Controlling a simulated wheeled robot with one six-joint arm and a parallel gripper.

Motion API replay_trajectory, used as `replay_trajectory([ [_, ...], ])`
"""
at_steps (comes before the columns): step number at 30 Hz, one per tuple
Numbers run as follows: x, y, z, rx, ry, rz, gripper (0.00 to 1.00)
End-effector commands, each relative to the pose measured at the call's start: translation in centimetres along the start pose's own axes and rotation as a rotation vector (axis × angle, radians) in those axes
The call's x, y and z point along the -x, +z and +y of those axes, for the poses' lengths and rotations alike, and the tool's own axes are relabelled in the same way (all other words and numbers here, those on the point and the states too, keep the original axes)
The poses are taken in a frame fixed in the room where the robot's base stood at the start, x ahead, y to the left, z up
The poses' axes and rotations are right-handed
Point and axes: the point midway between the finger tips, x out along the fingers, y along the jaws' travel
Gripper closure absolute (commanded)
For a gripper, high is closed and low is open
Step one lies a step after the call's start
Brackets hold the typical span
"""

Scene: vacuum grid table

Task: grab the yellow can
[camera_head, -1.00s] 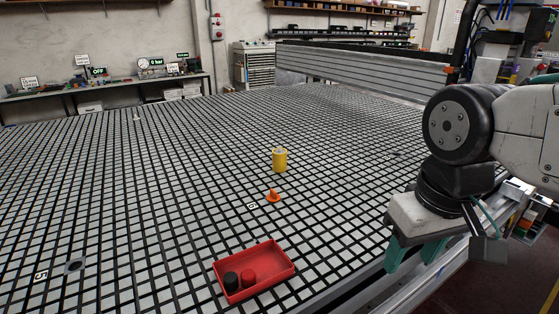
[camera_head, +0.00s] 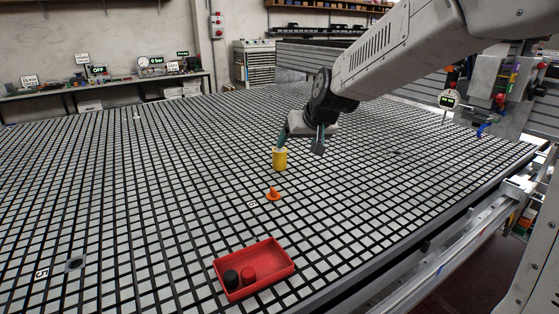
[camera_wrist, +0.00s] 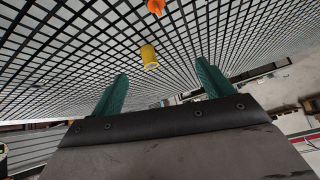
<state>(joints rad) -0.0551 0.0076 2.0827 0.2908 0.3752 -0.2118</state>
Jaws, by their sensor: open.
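The yellow can (camera_head: 280,160) stands upright on the grid table (camera_head: 150,190), near the middle of the head view. My gripper (camera_head: 283,136) is at the can's upper back side in that view, with a green finger overlapping the area just above the can's top. In the wrist view the yellow can (camera_wrist: 149,57) shows beyond and between the two green fingers of my open gripper (camera_wrist: 162,72). Nothing is between the fingers, and I cannot tell the exact gap to the can.
A small orange cone-like piece (camera_head: 273,194) stands in front of the can; it also shows in the wrist view (camera_wrist: 156,6). A red tray (camera_head: 281,273) with a black and a red piece lies nearer the front edge. The table left of the can is clear.

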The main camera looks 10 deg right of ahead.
Motion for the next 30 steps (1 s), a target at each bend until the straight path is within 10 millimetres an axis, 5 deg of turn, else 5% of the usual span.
replay_trajectory([
  [1,-2.9,-1.6,0.1,-0.005,0.005,0.034,0.21],
  [6,-11.5,-6.5,0.9,-0.021,0.046,0.183,0.21],
  [15,-25.5,-10.1,3.6,-0.044,0.184,0.411,0.21],
  [21,-29.9,-10.0,5.0,-0.047,0.253,0.487,0.21],
  [30,-32.6,-11.0,5.9,-0.048,0.267,0.502,0.21],
])
